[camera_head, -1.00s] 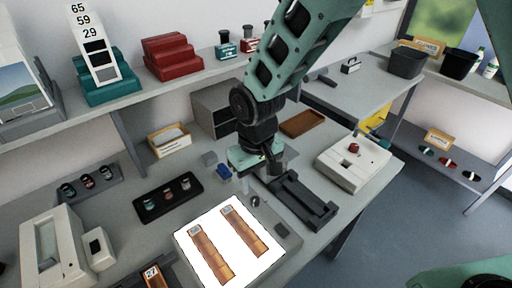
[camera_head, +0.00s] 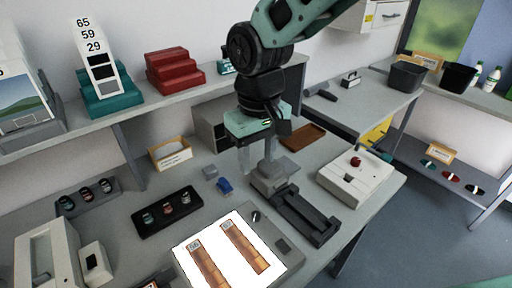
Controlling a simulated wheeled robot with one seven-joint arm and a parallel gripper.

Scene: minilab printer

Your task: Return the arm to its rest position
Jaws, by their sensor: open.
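My gripper (camera_head: 256,156) points down at the end of my green and black arm, above the middle of the bench. Its fingers are apart, with nothing seen between them.
A lit panel (camera_head: 212,238) with two brown film strips lies in front. A brown tray (camera_head: 303,137) lies behind.

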